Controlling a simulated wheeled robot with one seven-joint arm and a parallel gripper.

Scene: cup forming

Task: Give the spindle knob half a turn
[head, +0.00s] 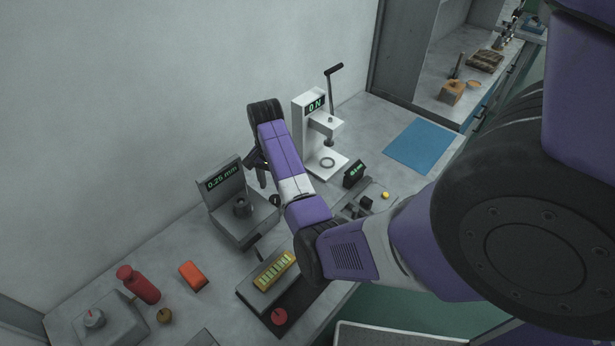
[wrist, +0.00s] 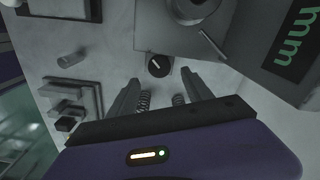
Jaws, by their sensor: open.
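The spindle knob (wrist: 159,66) is a small black round knob with a white pointer line, seen in the wrist view just beyond my fingertips. In the head view the dark knob (head: 275,200) sits by the right side of the grey machine (head: 238,226) with the 0.25 mm display. My gripper (wrist: 161,86) is open, its two fingers spread to either side below the knob, with nothing between them. In the head view my gripper (head: 261,178) hangs above and left of the knob, partly hidden by my purple arm. I see no contact with the knob.
The white press (head: 305,125) reading 0 N stands behind my arm. A small black display (head: 355,173) is to the right. Bench around the blue mat (head: 424,146) is clear.

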